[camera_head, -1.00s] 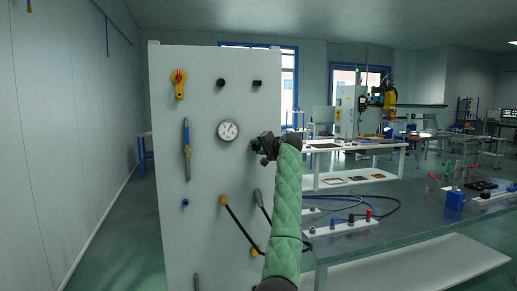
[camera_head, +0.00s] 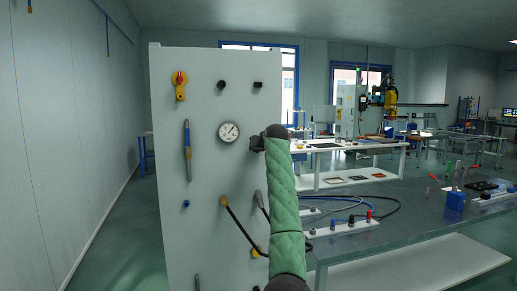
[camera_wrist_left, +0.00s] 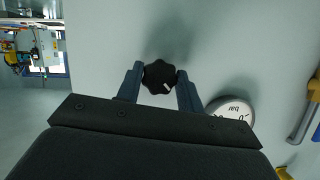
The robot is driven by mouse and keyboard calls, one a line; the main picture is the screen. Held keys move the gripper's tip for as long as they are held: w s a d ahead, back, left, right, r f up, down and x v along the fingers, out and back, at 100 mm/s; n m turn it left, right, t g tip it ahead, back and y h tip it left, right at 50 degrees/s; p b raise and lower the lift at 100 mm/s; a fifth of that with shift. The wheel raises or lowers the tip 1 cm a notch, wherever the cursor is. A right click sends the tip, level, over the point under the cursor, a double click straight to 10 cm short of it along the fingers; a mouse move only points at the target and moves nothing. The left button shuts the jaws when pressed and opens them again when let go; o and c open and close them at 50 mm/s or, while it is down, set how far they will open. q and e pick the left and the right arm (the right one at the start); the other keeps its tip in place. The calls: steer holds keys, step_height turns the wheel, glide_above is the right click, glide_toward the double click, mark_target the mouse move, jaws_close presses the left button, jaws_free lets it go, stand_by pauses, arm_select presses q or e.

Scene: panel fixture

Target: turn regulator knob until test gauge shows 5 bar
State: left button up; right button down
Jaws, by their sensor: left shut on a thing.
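The black lobed regulator knob (camera_wrist_left: 158,76) with a white mark shows in the left wrist view on the grey panel (camera_head: 170,240). My left gripper (camera_wrist_left: 160,78) is shut on it, one finger on each side. In the head view my left gripper (camera_head: 257,143) is at the panel's right side, and the wrist and green-sleeved arm hide the knob. The round white test gauge (camera_head: 228,131) is left of the gripper; its needle is too small to read surely. My right gripper is not in view.
A table (camera_head: 400,220) with hoses and a fitting block stands on the right.

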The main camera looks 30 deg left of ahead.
arm_select(q)
steer(key=shift+f+n+t+h, duration=0.2)
steer(key=shift+n+t+h, duration=0.4)
steer(key=shift+n, duration=0.5)
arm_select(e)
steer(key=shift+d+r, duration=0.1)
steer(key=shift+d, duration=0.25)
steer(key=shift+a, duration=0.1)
arm_select(q)
steer(key=o, duration=1)
steer(key=shift+a, duration=0.1)
steer(key=shift+r, duration=0.1)
